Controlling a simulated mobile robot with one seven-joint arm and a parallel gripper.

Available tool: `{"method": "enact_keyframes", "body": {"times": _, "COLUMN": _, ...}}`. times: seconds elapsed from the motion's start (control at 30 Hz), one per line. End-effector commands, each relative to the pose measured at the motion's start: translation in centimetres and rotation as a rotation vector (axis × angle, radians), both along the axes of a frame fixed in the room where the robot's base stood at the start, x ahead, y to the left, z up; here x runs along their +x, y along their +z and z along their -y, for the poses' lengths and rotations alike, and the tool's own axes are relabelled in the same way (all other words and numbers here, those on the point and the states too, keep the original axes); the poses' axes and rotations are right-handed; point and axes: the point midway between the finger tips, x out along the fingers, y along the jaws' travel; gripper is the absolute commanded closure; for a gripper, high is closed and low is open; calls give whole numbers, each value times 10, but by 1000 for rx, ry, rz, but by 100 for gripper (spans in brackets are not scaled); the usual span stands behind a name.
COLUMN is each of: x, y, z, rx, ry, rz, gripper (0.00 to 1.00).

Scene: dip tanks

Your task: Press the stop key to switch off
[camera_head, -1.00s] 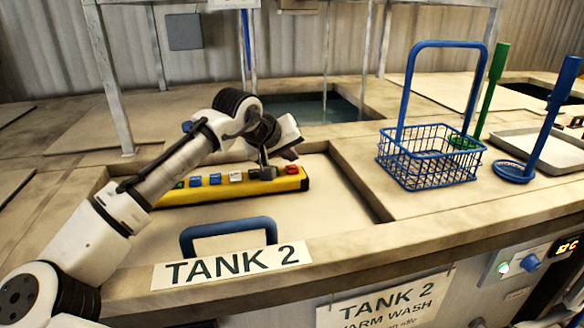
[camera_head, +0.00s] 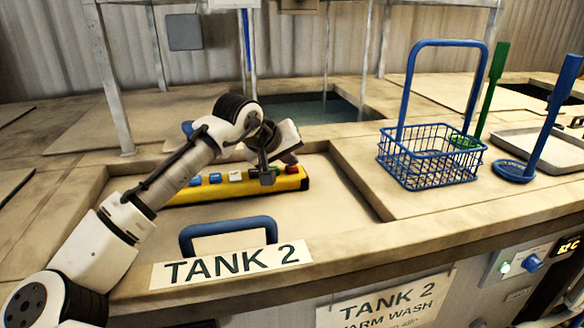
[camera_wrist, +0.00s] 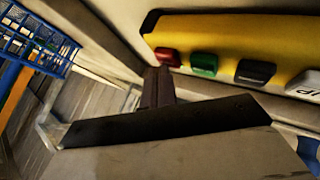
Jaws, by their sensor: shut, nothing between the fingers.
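A yellow control box (camera_head: 206,195) lies on the tank 2 lid, with a row of coloured keys on top. Its red key (camera_head: 292,169) is at the right end. In the wrist view the red key (camera_wrist: 167,56) is beside a green key (camera_wrist: 204,65), a black key (camera_wrist: 255,73) and a white key (camera_wrist: 305,83) with partly visible lettering. No key's label reads clearly as stop. In the wrist view my fingertips (camera_wrist: 158,72) appear just short of the red key; contact cannot be told.
A blue lid handle (camera_head: 228,230) stands in front of the box. A blue wire basket (camera_head: 430,160) with a tall handle stands on the right. Open water (camera_head: 310,108) lies behind. Metal posts rise at the back. The lid right of the box is clear.

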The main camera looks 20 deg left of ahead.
Motion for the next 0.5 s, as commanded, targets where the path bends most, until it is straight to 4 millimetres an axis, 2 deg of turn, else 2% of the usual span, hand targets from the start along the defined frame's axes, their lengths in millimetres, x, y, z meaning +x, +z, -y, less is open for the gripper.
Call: {"method": "enact_keyframes", "body": {"times": 0.5, "x": 0, "y": -9, "z": 1, "rx": -5, "ry": -1, "rz": -1, "gripper": 100}}
